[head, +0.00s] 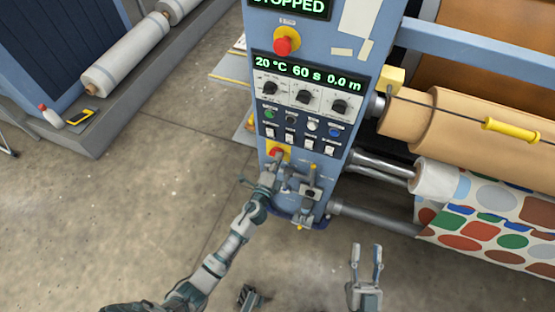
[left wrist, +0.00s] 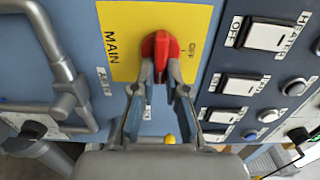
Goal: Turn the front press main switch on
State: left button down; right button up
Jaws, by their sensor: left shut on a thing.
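The main switch is a red knob (left wrist: 160,52) on a yellow plate (left wrist: 120,28) marked MAIN, in the left wrist view. In the head view the plate (head: 285,147) shows low on the front of the blue press column (head: 300,25). My left gripper (left wrist: 160,78) is shut on the red knob, with a fingertip on each side of it. In the head view the left gripper (head: 274,166) reaches the plate from below and partly hides the knob. My right gripper (head: 367,262) is open and empty, low in the head view, apart from the press.
Above the switch are rocker switches (head: 310,144), dials (head: 304,96), a display (head: 310,75) and a red emergency button (head: 283,46). Pipes and a valve (head: 312,190) sit beside the left gripper. Rolls (head: 480,140) and patterned sheet (head: 490,228) lie right.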

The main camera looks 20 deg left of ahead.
pick_arm(q)
jog(key=shift+s+f, duration=0.15)
jog(key=shift+f, duration=0.35)
jog(key=c, duration=1.2)
grip_release()
jog(key=shift+r, duration=0.15)
jog(key=s, duration=1.1)
jog(key=shift+s+a, duration=0.2)
jog(key=shift+s, duration=0.15)
jog(key=shift+d, duration=0.1)
